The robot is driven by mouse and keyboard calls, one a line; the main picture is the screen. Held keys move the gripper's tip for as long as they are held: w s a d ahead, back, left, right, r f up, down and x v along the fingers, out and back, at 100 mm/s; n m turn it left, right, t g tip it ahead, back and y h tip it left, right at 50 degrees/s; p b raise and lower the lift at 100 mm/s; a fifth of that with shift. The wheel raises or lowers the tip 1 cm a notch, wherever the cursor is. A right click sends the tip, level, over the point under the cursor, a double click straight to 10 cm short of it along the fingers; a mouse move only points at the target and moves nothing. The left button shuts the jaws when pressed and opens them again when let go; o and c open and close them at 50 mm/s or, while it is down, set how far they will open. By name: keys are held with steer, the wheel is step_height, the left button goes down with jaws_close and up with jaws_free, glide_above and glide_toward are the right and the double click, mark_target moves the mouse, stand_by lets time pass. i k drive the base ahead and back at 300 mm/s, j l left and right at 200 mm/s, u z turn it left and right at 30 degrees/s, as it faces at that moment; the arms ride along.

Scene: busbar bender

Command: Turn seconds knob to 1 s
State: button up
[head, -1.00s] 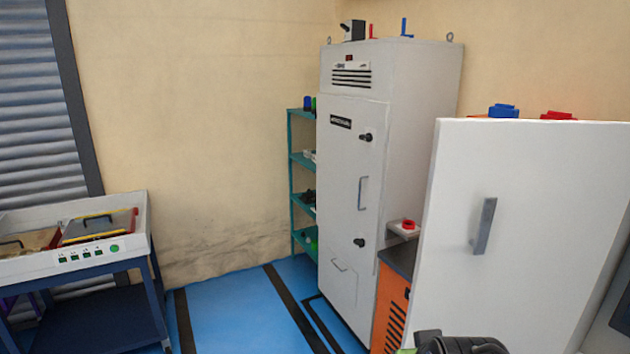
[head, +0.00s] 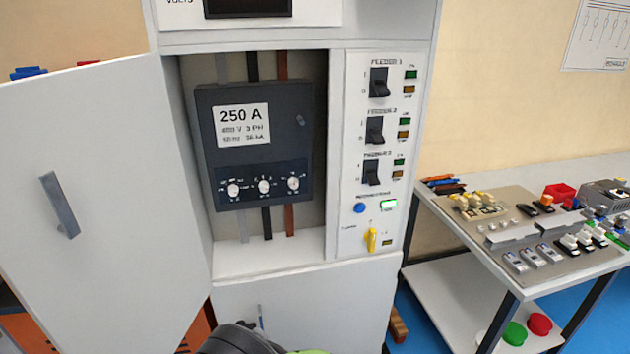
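A dark breaker unit (head: 255,165) marked 250 A sits inside the open cabinet in the head view. Three small white knobs are in a row along its lower panel: a left knob (head: 234,189), a middle knob (head: 264,186) and a right knob (head: 293,183). Their labels are too small to read, so I cannot tell which one is the seconds knob or where each points. My gripper is not in view. Only a dark rounded part of my arm shows at the bottom edge, below the cabinet opening and apart from the knobs.
The white cabinet door (head: 100,190) stands open on the left. Right of the breaker, a panel has several black switches, a blue button (head: 359,208) and a yellow handle (head: 371,240). A bench (head: 450,222) with parts stands at the right.

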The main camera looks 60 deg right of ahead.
mark_target(262, 186)
steer(key=k+z, duration=0.1)
steer(key=z, duration=1.6)
steer(key=i+u, duration=0.15)
steer(key=u, duration=0.25)
steer(key=i+u, duration=0.15)
steer(key=u, duration=0.2)
steer(key=i+u, duration=0.1)
steer(key=u, duration=0.3)
